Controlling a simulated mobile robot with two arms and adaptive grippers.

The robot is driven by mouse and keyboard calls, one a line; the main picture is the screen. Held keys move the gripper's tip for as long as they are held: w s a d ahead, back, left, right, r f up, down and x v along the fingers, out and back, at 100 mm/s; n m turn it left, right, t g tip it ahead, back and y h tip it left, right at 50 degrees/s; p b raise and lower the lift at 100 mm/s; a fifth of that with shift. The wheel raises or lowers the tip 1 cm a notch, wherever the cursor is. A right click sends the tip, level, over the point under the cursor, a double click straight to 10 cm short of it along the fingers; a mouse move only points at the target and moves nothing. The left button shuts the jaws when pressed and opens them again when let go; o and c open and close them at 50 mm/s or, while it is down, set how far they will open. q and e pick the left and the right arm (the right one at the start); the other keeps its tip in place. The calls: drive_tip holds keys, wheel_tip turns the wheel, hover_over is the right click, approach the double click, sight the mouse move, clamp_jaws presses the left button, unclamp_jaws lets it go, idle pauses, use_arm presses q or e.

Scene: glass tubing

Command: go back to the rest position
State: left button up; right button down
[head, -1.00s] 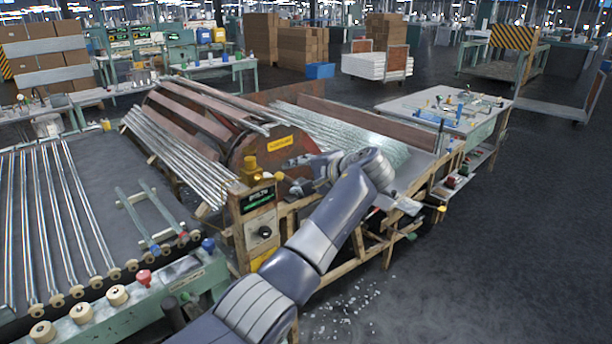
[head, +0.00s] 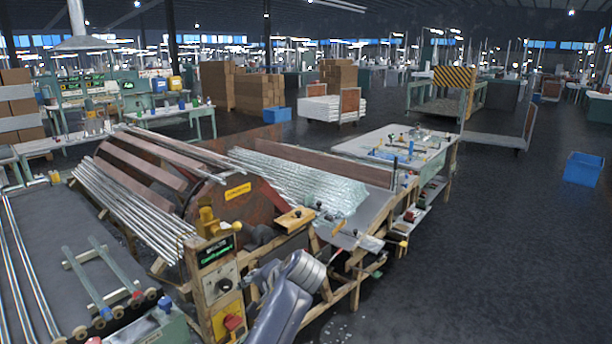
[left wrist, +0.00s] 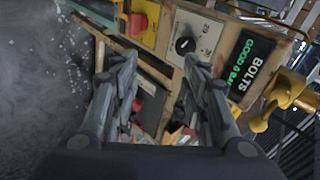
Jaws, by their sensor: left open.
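My left arm (head: 285,300) comes in at the bottom of the head view, in front of the machine's wooden frame. My left gripper shows clearly in the left wrist view (left wrist: 160,75). Its two dark fingers are apart, with nothing held between them. Beyond the fingers is the control post (left wrist: 190,40), with a black knob, a red button on yellow and a green-lettered "BOLTS" sign. The post also stands just left of my arm in the head view (head: 217,285). My arm hides much of the gripper there. My right gripper is in neither view.
A large machine with a red drum (head: 215,200) and glass tubes (head: 310,180) fills the middle. A roller table (head: 50,270) is at the left. A white worktable (head: 375,145) stands behind right. Open dark floor (head: 500,240) lies to the right, with a blue bin (head: 584,168).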

use_arm(q)
drive_tip(key=s+a+f+n+g+h, duration=0.1)
drive_tip(key=s+a+f+h, duration=0.1)
drive_tip(key=s+f, duration=0.65)
drive_tip(key=s+a+f+n+g+h, duration=0.1)
drive_tip(key=s+a+f+n+h, duration=0.15)
drive_tip(key=s+f, duration=0.65)
drive_tip(key=s+a+r+n+g+h, duration=0.1)
drive_tip(key=s, duration=1.1)
drive_tip(key=s+a+r+h, duration=0.1)
drive_tip(key=s+a, duration=0.1)
drive_tip(key=s, duration=1.1)
wheel_tip(320, 180, down, 27)
drive_tip(key=g+b, duration=0.1)
drive_tip(key=b, duration=0.1)
drive_tip(key=s+a+f+g, duration=0.1)
drive_tip(key=s+a+f, duration=0.1)
drive_tip(key=s+f, duration=1.5)
drive_tip(key=shift+s+a+f+g+b, duration=0.3)
drive_tip(key=shift+s+f+b, duration=0.1)
drive_tip(key=shift+f, duration=0.3)
